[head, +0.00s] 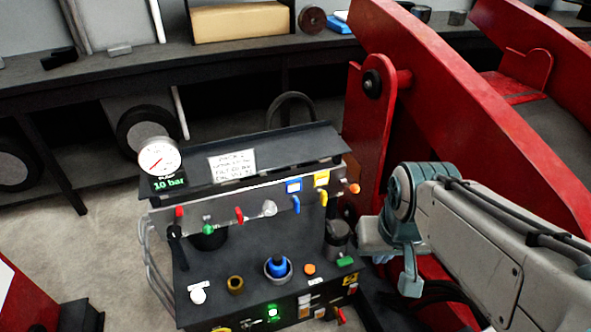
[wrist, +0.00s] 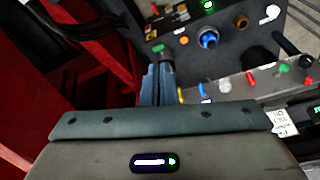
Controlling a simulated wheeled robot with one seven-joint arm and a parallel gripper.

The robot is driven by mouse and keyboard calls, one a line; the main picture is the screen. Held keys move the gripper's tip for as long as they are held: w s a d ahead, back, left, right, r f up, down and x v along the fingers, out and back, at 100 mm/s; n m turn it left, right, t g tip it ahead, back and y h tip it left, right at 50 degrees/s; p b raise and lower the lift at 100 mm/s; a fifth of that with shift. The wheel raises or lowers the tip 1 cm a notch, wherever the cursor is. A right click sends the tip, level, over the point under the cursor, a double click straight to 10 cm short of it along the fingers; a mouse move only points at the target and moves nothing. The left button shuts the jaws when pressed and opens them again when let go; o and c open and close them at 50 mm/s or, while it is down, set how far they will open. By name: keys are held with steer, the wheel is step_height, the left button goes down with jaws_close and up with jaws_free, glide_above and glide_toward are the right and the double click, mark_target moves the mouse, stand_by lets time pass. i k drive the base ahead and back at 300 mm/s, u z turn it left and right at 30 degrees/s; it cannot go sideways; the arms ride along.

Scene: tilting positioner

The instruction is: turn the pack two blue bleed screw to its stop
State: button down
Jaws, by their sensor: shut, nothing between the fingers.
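A large blue knob (head: 277,266) stands upright in a pale ring on the deck of the hydraulic unit; it also shows in the wrist view (wrist: 208,39). A smaller blue lever (head: 295,203) hangs below a blue label (head: 293,186) on the upright panel, and shows in the wrist view (wrist: 202,90). I cannot read which one is marked pack two. My gripper (wrist: 158,70) is shut and empty, beside the unit's right end as the head view sees it. It is apart from both blue parts.
Yellow (head: 323,197), red (head: 239,215) and green (head: 208,228) levers line the panel. A metal cup (head: 337,240) and green block (head: 346,261) lie near my gripper. A gauge (head: 159,158) reads 10 bar. Red machine arms (head: 460,110) rise behind my arm.

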mark_target(296, 201)
steer(key=k, duration=1)
steer(key=u, duration=1)
steer(key=i, duration=0.8)
steer(key=z, duration=0.95)
